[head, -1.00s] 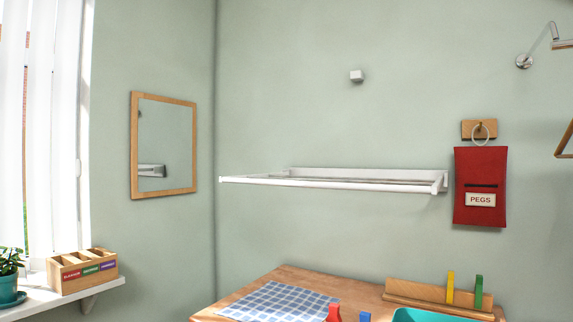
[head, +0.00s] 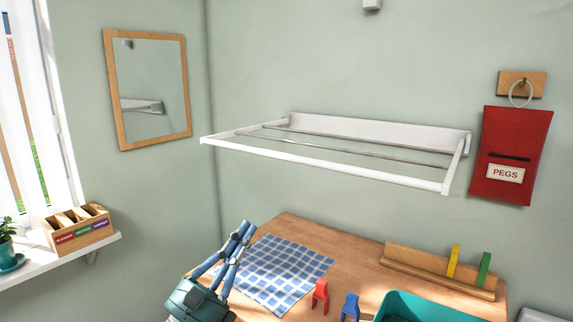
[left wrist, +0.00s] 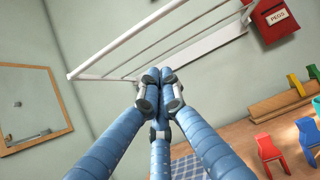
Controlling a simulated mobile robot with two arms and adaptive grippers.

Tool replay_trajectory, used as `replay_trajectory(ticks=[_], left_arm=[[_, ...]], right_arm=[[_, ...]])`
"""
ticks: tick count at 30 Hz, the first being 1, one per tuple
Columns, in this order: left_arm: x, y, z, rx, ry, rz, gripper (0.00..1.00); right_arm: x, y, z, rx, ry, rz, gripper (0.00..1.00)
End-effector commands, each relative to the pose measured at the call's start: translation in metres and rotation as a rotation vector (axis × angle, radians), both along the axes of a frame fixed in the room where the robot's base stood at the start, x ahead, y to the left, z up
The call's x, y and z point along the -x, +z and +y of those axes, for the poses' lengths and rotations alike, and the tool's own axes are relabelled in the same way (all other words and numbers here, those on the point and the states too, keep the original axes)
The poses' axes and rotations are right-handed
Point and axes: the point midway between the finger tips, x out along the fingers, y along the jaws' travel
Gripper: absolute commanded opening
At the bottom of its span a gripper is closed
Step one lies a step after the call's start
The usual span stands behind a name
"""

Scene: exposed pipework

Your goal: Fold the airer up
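The white wall airer (head: 375,138) is folded out from the wall, its frame roughly level above the table. Its front bar (head: 320,167) faces me, with thin rails behind it. My left gripper (head: 243,228) is below and in front of the airer's left part, over the table's left end. Its blue fingers are together at the tips with nothing between them. In the left wrist view the closed fingertips (left wrist: 160,76) appear just in front of the airer's bars (left wrist: 150,35); I cannot tell how large the gap is. My right gripper is not in view.
The wooden table (head: 335,232) below holds a checked cloth (head: 275,268), red (head: 320,294) and blue (head: 350,306) pegs, a wooden rack (head: 430,270) and a teal tray (head: 385,308). A red peg bag (head: 510,150) hangs right of the airer. A mirror (head: 150,90) hangs left.

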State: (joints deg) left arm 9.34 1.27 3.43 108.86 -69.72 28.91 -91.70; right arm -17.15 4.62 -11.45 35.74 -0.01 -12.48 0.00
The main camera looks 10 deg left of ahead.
Motion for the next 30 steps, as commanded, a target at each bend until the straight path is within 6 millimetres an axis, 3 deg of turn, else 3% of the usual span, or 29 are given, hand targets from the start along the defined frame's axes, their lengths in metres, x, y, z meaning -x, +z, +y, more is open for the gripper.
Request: replay_trajectory(ticks=[8,19,24,30], left_arm=[[-0.019,0.020,-0.011,-0.003,0.004,-0.003,0.00],[-0.076,0.064,-0.044,-0.002,0.002,-0.003,0.00],[-0.078,0.087,-0.045,-0.004,0.004,-0.001,0.00],[-0.080,0.095,-0.046,-0.003,0.003,-0.001,0.00]], right_arm=[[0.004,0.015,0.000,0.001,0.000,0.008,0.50],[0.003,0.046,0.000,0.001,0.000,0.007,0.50],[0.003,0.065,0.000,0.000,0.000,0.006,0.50],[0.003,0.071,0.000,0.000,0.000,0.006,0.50]])
